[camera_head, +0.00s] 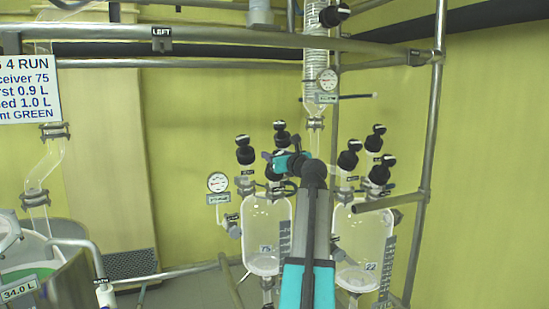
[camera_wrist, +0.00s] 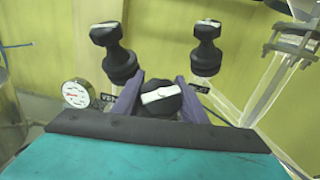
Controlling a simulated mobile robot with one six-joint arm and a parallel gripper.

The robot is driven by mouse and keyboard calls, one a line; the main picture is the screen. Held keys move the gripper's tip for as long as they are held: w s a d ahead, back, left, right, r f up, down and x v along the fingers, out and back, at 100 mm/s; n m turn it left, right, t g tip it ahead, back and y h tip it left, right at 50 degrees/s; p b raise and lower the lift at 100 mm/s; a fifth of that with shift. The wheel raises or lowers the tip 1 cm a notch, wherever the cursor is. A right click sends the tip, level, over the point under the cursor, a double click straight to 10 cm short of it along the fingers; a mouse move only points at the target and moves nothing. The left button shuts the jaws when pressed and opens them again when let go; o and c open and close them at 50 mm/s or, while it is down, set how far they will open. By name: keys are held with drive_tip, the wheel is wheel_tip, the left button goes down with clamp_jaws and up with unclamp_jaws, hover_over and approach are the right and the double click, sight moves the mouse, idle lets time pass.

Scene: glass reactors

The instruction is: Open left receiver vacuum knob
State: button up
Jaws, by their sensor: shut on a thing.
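My gripper (camera_head: 278,160) reaches in above the left glass receiver (camera_head: 266,232), which is marked 75. In the wrist view its two purple fingers (camera_wrist: 157,97) are shut around a black knob (camera_wrist: 161,101), one on each side. A white bar on top of this knob lies nearly crosswise in the wrist view, its right end slightly higher. In the head view the gripper and arm partly hide the held knob. Two other black knobs with white bars, a left one (camera_wrist: 112,52) and a right one (camera_wrist: 206,47), stand upright beyond it in the wrist view. I cannot read the held knob's label.
A round gauge (camera_head: 218,183) sits left of the held knob and also shows in the wrist view (camera_wrist: 77,93). The right receiver (camera_head: 363,243), marked 22, has several black knobs (camera_head: 348,157) close to my arm. A metal frame post (camera_head: 424,190) stands at right.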

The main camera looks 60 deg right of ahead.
drive_tip(key=n+t+y+b, duration=0.1)
drive_tip(key=n+y, duration=0.2)
drive_tip(key=shift+w+a, duration=0.15)
drive_tip(key=n+y, duration=0.4)
drive_tip(key=shift+w+a+t, duration=0.1)
drive_tip(key=shift+a+t, duration=0.2)
drive_tip(key=shift+a, duration=0.05)
drive_tip(key=n+g+y+p, duration=0.1)
drive_tip(key=n+y, duration=0.1)
drive_tip(key=a+n+y+p, duration=0.1)
drive_tip(key=n+y, duration=0.1)
drive_tip(key=n, duration=0.1)
drive_tip(key=n+g+y+p, duration=0.1)
drive_tip(key=n+y, duration=0.1)
drive_tip(key=shift+a+f+g+y, duration=0.2)
drive_tip(key=shift+a+g+y, duration=0.1)
drive_tip(key=shift+y, duration=0.1)
drive_tip(key=n+g+p, duration=0.1)
drive_tip(key=n+g+y+p, duration=0.1)
drive_tip(key=p, duration=0.1)
drive_tip(key=n+y+p, duration=0.1)
drive_tip(key=n, duration=0.1)
drive_tip(key=shift+s+a+f+g, duration=0.15)
drive_tip(key=shift+s+a+g, duration=0.15)
drive_tip(key=shift+a+g, duration=0.1)
drive_tip(key=shift+s+f+n+g+y+p, duration=0.1)
drive_tip(key=shift+f+n+g+y+p, duration=0.3)
drive_tip(key=shift+p, duration=0.85)
drive_tip(key=shift+a+n, duration=0.1)
drive_tip(key=shift+n, duration=0.2)
